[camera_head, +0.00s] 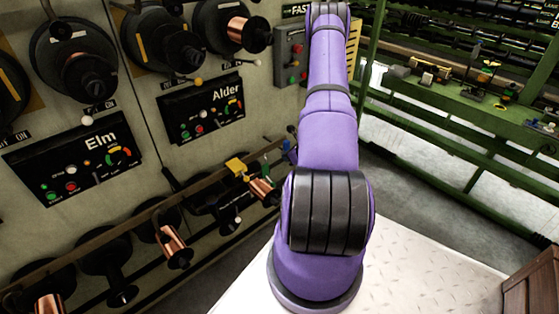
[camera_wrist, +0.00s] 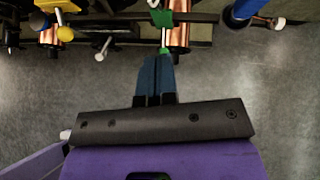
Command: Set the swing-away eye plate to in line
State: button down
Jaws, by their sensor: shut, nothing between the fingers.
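My gripper (camera_wrist: 155,62) shows in the wrist view, its two blue fingers shut together with nothing between them. The fingertips point at a row of coloured fittings on a dark rail. A green plate-like fitting (camera_wrist: 165,18) lies just beyond them, with a small bright green tip near the fingers; I cannot tell whether they touch. A yellow fitting (camera_wrist: 58,4) with a yellow knob (camera_wrist: 65,34) is to the left, and a blue one (camera_wrist: 238,14) to the right. Which of these is the swing-away eye plate is not clear. In the head view my arm hides the gripper.
Copper spools (camera_head: 173,246) sit along the low rail at left. Panels marked Elm (camera_head: 75,155) and Alder (camera_head: 203,107) are on the machine wall, below large dark reels (camera_head: 160,38). A green frame (camera_head: 455,102) stands at right. Bare floor (camera_wrist: 270,90) lies below the rail.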

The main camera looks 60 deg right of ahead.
jog(key=shift+v, duration=1.85)
jog(key=shift+w+d+r, duration=0.1)
jog(key=w+a+r+n+y, duration=0.2)
jog(key=w+a+r+n, duration=0.3)
jog(key=r, duration=0.4)
jog(key=w+a+r+n+g+y, duration=0.25)
jog(key=a+r+n, duration=0.35)
jog(key=a+r, duration=0.5)
jog(key=w+a+r+n+g+y, duration=0.1)
jog(key=w+a+r+n+y, duration=0.25)
jog(key=a+r+n, duration=0.6)
jog(key=s+a+r+n+g+h, duration=0.1)
jog(key=s+a+r+n+g, duration=0.1)
jog(key=s+a+r+n, duration=0.4)
jog(key=s+a+r+n+g+h, duration=0.1)
jog(key=s+a+r, duration=0.3)
jog(key=a+r, duration=0.55)
jog(key=s+a+r+n+t+h, duration=0.1)
jog(key=s+r+n+h, duration=0.1)
jog(key=s, duration=0.4)
jog(key=s+a+r+n+h, duration=0.1)
jog(key=s+r+n+h, duration=0.2)
jog(key=s+n, duration=0.3)
jog(key=shift+s+a+r+n+t, duration=0.35)
jog(key=shift+s+r, duration=0.2)
jog(key=shift+s, duration=0.25)
